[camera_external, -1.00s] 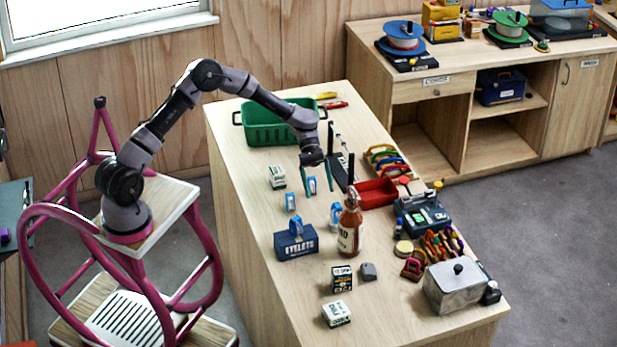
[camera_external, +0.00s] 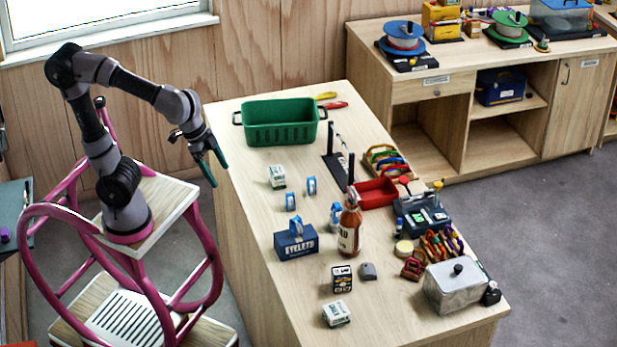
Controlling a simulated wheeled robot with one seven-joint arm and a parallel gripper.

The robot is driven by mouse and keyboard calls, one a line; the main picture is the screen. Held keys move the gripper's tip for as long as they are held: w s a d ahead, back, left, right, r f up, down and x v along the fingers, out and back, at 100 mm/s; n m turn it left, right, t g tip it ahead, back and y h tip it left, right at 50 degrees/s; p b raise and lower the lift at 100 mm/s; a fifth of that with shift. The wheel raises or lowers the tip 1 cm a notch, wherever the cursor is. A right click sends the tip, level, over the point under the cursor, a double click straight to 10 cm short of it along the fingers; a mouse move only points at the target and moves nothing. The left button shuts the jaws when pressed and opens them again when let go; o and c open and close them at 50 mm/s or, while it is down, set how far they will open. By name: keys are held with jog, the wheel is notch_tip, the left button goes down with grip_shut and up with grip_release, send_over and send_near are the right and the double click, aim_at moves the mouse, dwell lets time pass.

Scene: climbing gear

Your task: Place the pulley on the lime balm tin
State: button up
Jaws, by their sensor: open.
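My gripper (camera_external: 217,174) is open and empty, with green fingers, raised off the left edge of the wooden table (camera_external: 235,190). Small blue-and-white pulley-like pieces stand on the table: one upright piece (camera_external: 311,187), a second (camera_external: 291,202) a little left and nearer, and another blue piece (camera_external: 335,213) behind the brown bottle. I cannot tell which one is the task's pulley. A small pale yellowish round tin (camera_external: 403,248) sits right of the bottle and may be the lime balm tin. Nothing clearly shows on top of it. My gripper is well apart from all of these.
A green basket (camera_external: 281,135) stands at the far end. A blue eyelets box (camera_external: 297,245) and a brown bottle (camera_external: 349,228) stand mid-table. A dark rack (camera_external: 338,165), red tray (camera_external: 377,193) and metal box (camera_external: 459,289) line the right side. The left strip of table is clear.

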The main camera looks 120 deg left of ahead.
jog(key=s+d+r+m+t, duration=0.1)
jog(key=s+d+m+t, duration=0.1)
jog(key=s+m, duration=0.3)
jog(key=shift+s+d+r+m+t, duration=0.35)
jog(key=shift+s+t, duration=0.35)
jog(key=shift+s, duration=1.6)
